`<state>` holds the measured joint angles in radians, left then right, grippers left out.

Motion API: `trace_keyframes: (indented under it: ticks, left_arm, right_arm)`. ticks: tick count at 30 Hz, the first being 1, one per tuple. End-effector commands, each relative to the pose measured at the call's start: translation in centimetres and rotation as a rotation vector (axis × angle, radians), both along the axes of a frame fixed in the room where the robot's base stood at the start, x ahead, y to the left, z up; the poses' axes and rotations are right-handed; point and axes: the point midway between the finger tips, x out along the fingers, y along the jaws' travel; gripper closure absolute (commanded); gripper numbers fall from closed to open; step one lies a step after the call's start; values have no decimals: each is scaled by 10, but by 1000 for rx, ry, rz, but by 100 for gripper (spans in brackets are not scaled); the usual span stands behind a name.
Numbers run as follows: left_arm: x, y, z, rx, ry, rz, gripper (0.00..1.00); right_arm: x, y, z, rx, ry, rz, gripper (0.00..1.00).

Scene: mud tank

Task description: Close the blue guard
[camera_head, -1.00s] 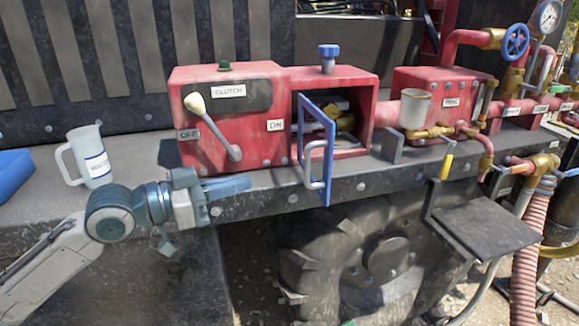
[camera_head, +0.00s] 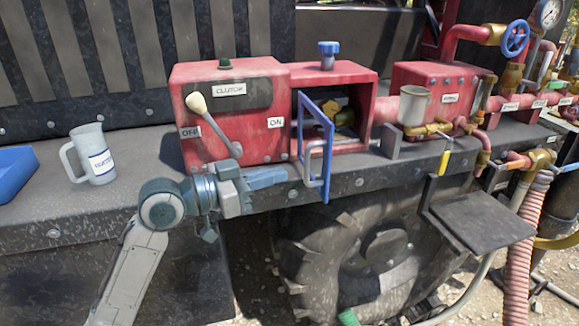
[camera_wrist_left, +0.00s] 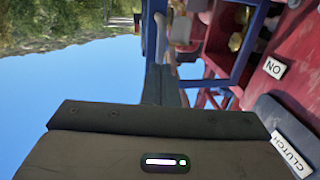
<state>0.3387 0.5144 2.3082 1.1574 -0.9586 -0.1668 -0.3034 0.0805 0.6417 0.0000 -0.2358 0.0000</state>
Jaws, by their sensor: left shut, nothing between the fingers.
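The blue guard (camera_head: 328,165) is an open frame with a grey handle (camera_head: 312,165). It hangs swung out from the right-hand opening of the red clutch box (camera_head: 345,80), and the brass parts inside are exposed. In the left wrist view the guard (camera_wrist_left: 248,40) shows sideways at upper right. My left gripper (camera_head: 284,175) is shut and empty. Its fingertips point right, in front of the box's lower edge, a little left of the guard and its handle. I see no contact with the guard. My right gripper is not in view.
The clutch lever (camera_head: 213,122) with its cream knob stands close above my left gripper. A white jug (camera_head: 90,155) and a blue tray (camera_head: 15,172) are on the ledge at left. Red pipes, a grey cup (camera_head: 413,105) and a dark step (camera_head: 480,222) lie right of the guard.

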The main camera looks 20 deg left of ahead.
Motion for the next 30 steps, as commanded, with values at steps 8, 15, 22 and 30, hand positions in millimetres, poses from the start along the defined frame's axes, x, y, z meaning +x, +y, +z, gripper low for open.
trace_keyframes:
  ticks: [8, 15, 22, 30]
  left_arm:
    - [18, -18, 2, -5, 1, 0, 100]
    - [26, -26, 0, -1, 0, 1, 100]
    - [27, -28, -1, 0, 0, 1, 100]
    - [27, -28, 0, 0, 0, 3, 100]
  right_arm:
    - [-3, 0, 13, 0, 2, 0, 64]
    - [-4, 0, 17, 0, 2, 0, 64]
    - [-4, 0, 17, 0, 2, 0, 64]
    - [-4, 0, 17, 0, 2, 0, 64]
